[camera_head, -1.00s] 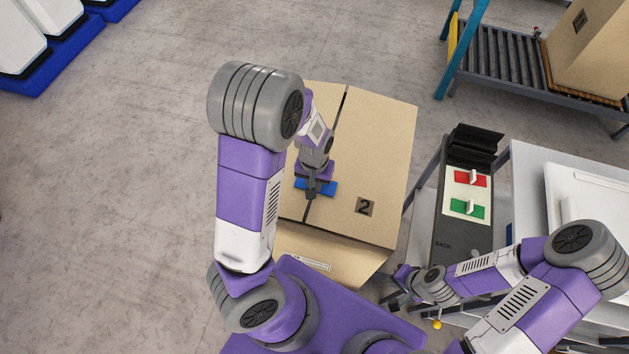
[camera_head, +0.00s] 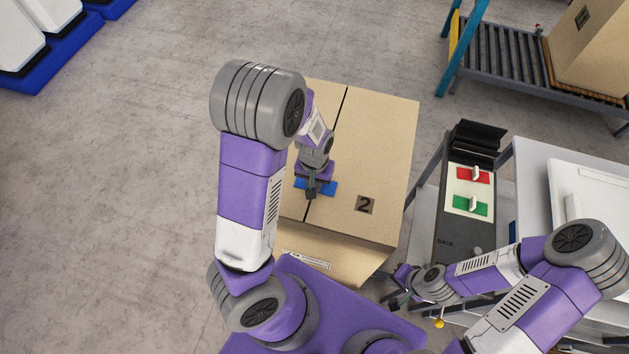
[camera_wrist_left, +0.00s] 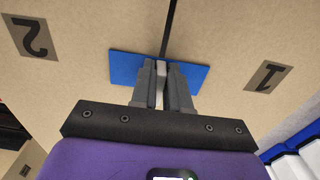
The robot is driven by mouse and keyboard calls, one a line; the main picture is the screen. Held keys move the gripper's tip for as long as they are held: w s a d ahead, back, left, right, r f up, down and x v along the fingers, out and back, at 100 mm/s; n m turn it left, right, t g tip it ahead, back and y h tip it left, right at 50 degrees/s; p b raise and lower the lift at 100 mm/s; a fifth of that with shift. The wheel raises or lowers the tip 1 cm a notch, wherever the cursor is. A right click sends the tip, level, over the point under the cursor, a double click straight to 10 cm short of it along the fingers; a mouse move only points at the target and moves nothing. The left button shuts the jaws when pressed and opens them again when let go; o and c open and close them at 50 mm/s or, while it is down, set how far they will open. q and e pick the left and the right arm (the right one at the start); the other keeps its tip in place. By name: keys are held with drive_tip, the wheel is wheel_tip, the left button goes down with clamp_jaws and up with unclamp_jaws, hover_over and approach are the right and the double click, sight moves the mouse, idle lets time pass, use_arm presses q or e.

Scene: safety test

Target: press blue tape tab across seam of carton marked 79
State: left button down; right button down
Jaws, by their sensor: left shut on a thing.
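The carton (camera_head: 385,140) stands in front of me with its two top flaps meeting at a dark seam (camera_head: 339,118). A "2" mark is on the right flap, and the left wrist view shows "2" and "1" marks on the two flaps. I cannot read a 79. The blue tape tab (camera_head: 329,188) lies across the seam; it also shows in the left wrist view (camera_wrist_left: 125,68). My left gripper (camera_wrist_left: 161,88) is over the seam, shut on a small pale piece at the tab's middle. My right gripper (camera_head: 392,298) is low beside the carton's near right corner, its jaws unclear.
A dark stand (camera_head: 462,225) with a red and a green switch is right of the carton. A white table (camera_head: 540,165) is beyond it. A roller conveyor (camera_head: 510,60) with another box is at the back right.

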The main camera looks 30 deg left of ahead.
idle(0.4)
use_arm(q)
drive_tip(key=c, duration=0.7)
unclamp_jaws()
drive_tip(key=shift+r, duration=0.1)
wheel_tip(320, 180, up, 7)
drive_tip(key=p, duration=0.6)
drive_tip(key=shift+p, duration=0.4)
drive_tip(key=shift+s+f, duration=0.1)
drive_tip(key=shift+f, duration=0.1)
